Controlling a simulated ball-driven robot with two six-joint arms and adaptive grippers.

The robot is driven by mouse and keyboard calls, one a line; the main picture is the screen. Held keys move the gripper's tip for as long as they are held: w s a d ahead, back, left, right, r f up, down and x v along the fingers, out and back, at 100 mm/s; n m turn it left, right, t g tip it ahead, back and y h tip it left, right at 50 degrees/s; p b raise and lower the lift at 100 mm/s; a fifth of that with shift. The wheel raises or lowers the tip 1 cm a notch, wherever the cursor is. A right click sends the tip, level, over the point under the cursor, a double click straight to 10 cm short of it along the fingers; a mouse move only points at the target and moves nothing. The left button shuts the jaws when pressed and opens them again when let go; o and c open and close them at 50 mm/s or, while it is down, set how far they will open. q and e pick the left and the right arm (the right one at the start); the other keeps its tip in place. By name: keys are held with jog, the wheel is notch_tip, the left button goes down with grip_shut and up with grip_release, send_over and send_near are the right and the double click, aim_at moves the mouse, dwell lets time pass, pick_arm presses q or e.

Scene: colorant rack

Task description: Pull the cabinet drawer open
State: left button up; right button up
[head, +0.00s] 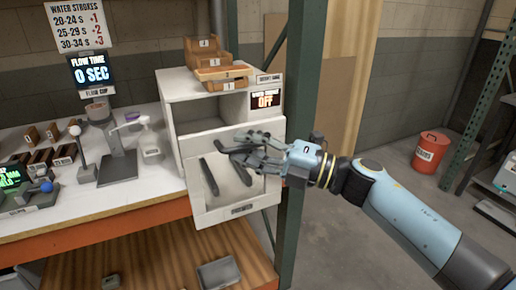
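The white cabinet (172,88) stands on the bench at the middle of the head view. Its lower front is a pale drawer front (222,200) with a small dark label near the bottom. A dark slanted bar (209,177) on the front looks like a handle. The drawer looks shut or nearly so; I cannot tell exactly. My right gripper (238,152) is in front of the upper part of the drawer front, right of the bar. Its fingers overlap dark shapes there, so I cannot tell whether they touch or hold anything. My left gripper is not in view.
A wooden organizer (208,60) sits on the cabinet. A pump bottle (149,145) and a grey stand (118,165) are left of it on the bench. A green post (300,110) rises close at the right. A red bin (431,152) stands on open floor farther right.

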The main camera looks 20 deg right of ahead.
jog(key=v, duration=1.2)
jog(key=shift+w+r, duration=0.1)
